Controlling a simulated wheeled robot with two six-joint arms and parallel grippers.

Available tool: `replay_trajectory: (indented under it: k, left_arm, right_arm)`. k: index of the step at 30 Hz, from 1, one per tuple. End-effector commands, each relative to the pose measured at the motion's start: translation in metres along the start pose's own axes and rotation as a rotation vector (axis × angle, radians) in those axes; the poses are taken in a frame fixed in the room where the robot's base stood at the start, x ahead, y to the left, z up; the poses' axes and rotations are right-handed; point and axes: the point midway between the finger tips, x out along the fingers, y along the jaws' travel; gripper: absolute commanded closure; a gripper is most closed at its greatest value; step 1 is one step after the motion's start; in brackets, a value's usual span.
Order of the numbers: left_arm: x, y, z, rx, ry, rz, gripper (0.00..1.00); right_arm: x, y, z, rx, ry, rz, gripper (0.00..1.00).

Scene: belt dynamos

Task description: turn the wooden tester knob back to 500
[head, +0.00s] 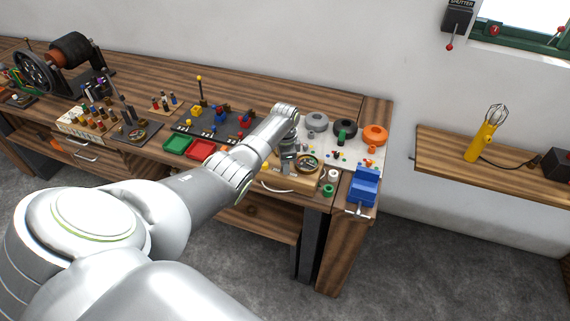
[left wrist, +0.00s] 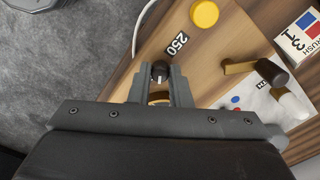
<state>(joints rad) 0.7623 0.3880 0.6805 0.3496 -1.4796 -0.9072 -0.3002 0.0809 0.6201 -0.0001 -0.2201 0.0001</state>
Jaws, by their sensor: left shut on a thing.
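The wooden tester (head: 283,180) sits on the bench's right part, with a round dial gauge (head: 307,163) on it. My left gripper (head: 287,164) reaches down over the tester. In the left wrist view, my left gripper (left wrist: 159,80) is shut on the small black knob (left wrist: 160,68), which shows between the fingertips with a short pale pointer mark. A label reading 250 (left wrist: 176,43) lies just above and right of the knob. No 500 label shows, and the fingers hide part of the panel. My right gripper is not in view.
A yellow button (left wrist: 205,13) and a white cable (left wrist: 144,22) are near the knob. A blue vise (head: 364,187) stands at the bench's right corner. Red and green trays (head: 201,149) lie left of the tester. Spools (head: 345,130) stand behind it.

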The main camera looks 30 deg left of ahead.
Motion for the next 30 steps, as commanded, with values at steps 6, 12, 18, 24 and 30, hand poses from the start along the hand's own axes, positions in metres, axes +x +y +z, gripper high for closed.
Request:
replay_trajectory:
  k: [6,12,18,24,30]
  left_arm:
    - [-0.002,-0.001,-0.002,0.000,0.005,-0.005,0.72]
    - [-0.001,-0.001,-0.001,-0.001,0.003,-0.003,0.61]
    - [-0.002,-0.001,-0.001,-0.001,0.002,-0.002,0.61]
    - [-0.016,-0.001,-0.001,-0.001,0.004,-0.003,0.61]
    - [-0.048,-0.002,-0.001,-0.001,0.004,-0.005,0.61]
  right_arm:
    - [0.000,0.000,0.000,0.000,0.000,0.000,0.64]
    - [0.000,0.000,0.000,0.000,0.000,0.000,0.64]
    - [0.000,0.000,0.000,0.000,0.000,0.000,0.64]
    - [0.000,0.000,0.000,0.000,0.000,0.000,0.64]
    - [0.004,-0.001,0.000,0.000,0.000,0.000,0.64]
